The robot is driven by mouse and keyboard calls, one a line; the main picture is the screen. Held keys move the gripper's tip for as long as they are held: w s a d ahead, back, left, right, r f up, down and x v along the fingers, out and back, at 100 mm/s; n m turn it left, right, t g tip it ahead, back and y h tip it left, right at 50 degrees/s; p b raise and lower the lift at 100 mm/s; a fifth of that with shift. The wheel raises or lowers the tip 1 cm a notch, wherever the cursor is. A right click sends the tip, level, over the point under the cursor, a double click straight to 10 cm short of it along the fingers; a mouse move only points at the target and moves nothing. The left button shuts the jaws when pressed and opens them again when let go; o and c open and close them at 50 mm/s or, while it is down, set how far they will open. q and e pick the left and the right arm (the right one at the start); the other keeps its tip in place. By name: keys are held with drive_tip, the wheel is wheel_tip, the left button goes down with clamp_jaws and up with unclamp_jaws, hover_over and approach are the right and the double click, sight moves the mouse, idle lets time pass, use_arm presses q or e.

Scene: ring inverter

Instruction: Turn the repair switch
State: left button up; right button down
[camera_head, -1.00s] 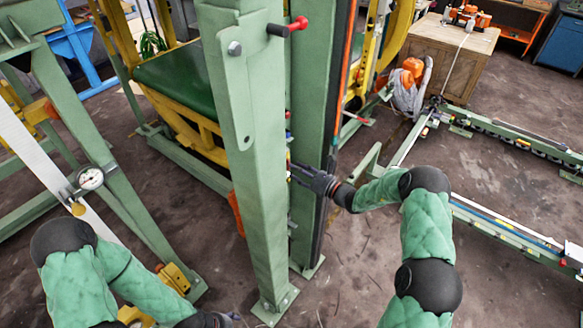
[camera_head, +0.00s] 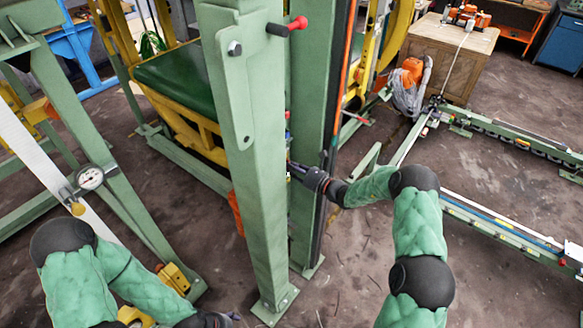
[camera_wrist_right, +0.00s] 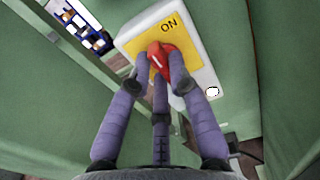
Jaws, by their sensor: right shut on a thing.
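The repair switch is a red knob (camera_wrist_right: 160,57) on a yellow plate with the word "ON", set on a white box (camera_wrist_right: 138,38) in the right wrist view. My right gripper (camera_wrist_right: 162,78) is shut on the red knob, with its purple-grey fingers around it. In the head view my right gripper (camera_head: 300,172) reaches between the green posts, and its fingertips and the switch are hidden behind the front post (camera_head: 262,190). My left gripper (camera_head: 222,319) shows only in part at the bottom edge, and its fingers cannot be made out.
Green posts (camera_head: 313,110) stand close around my right gripper. A red-tipped lever (camera_head: 298,23) sticks out above. A round gauge (camera_head: 90,177) is on a sloping frame at left. A wooden cabinet (camera_head: 452,58) stands at the back right. Floor (camera_head: 360,280) is open right of the posts.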

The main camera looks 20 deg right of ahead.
drive_tip(key=shift+f+n+b, duration=0.2)
drive_tip(key=shift+n+b, duration=2.85)
drive_tip(key=shift+b, duration=1.7)
drive_tip(key=shift+f+n+b, duration=0.2)
drive_tip(key=shift+n+b, duration=2.8)
drive_tip(key=shift+b, duration=1.75)
drive_tip(key=shift+f+n+b, duration=0.2)
drive_tip(key=shift+n+b, duration=2.85)
drive_tip(key=shift+b, duration=1.7)
drive_tip(key=c, duration=1.1)
unclamp_jaws()
drive_tip(key=shift+c, duration=0.2)
drive_tip(key=shift+r, duration=0.1)
